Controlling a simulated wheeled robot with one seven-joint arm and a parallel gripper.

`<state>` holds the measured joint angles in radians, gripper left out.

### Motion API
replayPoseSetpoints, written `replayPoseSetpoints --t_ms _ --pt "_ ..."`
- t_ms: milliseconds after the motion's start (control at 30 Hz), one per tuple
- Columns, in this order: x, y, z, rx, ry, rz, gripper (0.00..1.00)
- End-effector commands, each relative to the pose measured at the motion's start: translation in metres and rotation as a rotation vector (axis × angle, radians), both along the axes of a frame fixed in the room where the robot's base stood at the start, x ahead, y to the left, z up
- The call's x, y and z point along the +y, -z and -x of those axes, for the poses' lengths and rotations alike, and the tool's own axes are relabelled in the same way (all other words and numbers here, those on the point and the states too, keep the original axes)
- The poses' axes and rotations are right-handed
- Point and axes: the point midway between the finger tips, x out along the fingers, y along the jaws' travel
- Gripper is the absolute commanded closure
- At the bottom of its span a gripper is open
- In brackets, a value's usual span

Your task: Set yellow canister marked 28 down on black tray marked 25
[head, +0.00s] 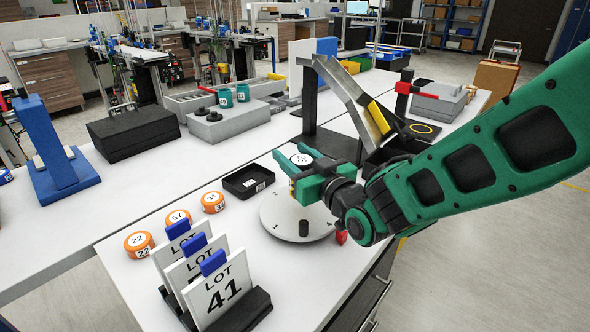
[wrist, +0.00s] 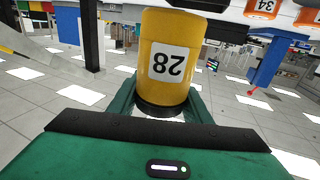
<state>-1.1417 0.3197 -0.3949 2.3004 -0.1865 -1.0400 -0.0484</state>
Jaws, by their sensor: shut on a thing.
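The yellow canister (wrist: 168,62) is upright in my gripper (head: 296,162), and its white label reads 28 upside down in the wrist view. A small black tray (head: 236,187) with a raised rim lies on the white table just left of my gripper. It looks empty; its label is too small to read. My gripper is shut on the canister, right of the tray and over the round pale disc.
Orange pucks (head: 213,202) and LOT 41 sign cards (head: 218,292) stand left and in front. A black stand with a sloping chute (head: 352,98) rises behind.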

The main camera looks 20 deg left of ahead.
Motion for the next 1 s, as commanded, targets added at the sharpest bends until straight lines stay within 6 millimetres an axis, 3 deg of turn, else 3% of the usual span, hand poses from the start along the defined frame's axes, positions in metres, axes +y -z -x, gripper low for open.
replayPoseSetpoints --t_ms 400,800,833,900,1000 --pt "0.000 0.036 -0.001 0.001 -0.001 0.002 0.87" --pt "0.000 0.040 0.000 0.001 -0.002 0.001 0.87" --pt "0.000 0.040 0.000 0.001 -0.002 0.001 0.48" --pt "0.001 0.040 0.000 0.001 -0.003 0.001 0.37" --pt "0.001 0.040 0.000 0.001 -0.003 0.001 0.37"
